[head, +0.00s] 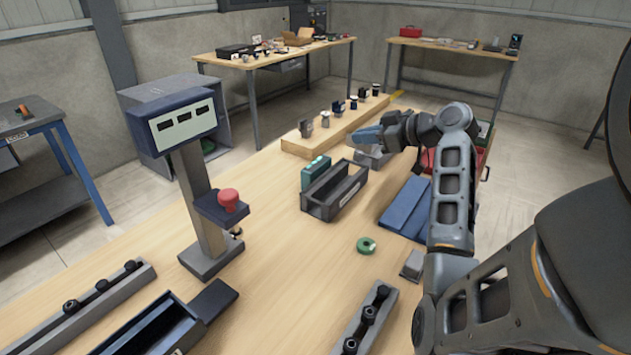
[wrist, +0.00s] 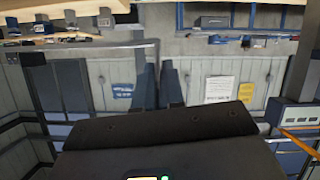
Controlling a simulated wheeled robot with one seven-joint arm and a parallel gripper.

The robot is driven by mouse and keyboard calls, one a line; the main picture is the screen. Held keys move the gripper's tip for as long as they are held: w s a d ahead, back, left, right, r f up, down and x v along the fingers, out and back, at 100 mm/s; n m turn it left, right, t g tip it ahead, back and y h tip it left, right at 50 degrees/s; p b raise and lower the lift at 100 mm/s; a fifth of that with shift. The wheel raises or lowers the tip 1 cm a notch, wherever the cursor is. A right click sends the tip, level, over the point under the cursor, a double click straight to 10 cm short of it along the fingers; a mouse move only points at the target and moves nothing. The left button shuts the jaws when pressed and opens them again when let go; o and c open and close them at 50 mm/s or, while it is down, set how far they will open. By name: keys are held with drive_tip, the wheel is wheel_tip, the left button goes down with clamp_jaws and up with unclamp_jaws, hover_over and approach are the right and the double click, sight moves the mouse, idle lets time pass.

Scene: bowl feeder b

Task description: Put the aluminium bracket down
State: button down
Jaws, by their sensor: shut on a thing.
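My gripper (head: 368,134) reaches left over the back part of the wooden bench in the head view, with blue fingers level. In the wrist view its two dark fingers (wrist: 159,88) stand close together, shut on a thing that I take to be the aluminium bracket. The held thing is hard to make out in either view. A grey metal piece (head: 373,156) shows just below the fingers in the head view; I cannot tell whether it is the bracket or something standing on the bench.
A dark open bin (head: 350,191) and teal box (head: 315,172) stand left of my arm. A wooden riser (head: 345,122) with several small parts lies behind. A blue tray (head: 405,206), green ring (head: 366,245) and test stand with red button (head: 229,200) are nearer.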

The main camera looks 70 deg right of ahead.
drive_tip(key=shift+w+a+f+b, duration=0.75)
drive_tip(key=shift+w+a+f, duration=0.6)
drive_tip(key=shift+f, duration=0.45)
drive_tip(key=shift+w+a+f+b, duration=0.75)
drive_tip(key=shift+w+a+f, duration=0.55)
drive_tip(key=shift+f, duration=0.5)
drive_tip(key=shift+w+a+f+b, duration=0.75)
drive_tip(key=shift+w+a+f, duration=0.6)
drive_tip(key=shift+f, duration=0.45)
drive_tip(key=shift+s, duration=0.1)
drive_tip(key=shift+f+b, duration=0.5)
drive_tip(key=c, duration=1.2)
unclamp_jaws()
drive_tip(key=shift+r, duration=0.1)
drive_tip(key=shift+c, duration=0.2)
drive_tip(key=r+v, duration=0.1)
drive_tip(key=v, duration=1.1)
drive_tip(key=shift+b, duration=0.3)
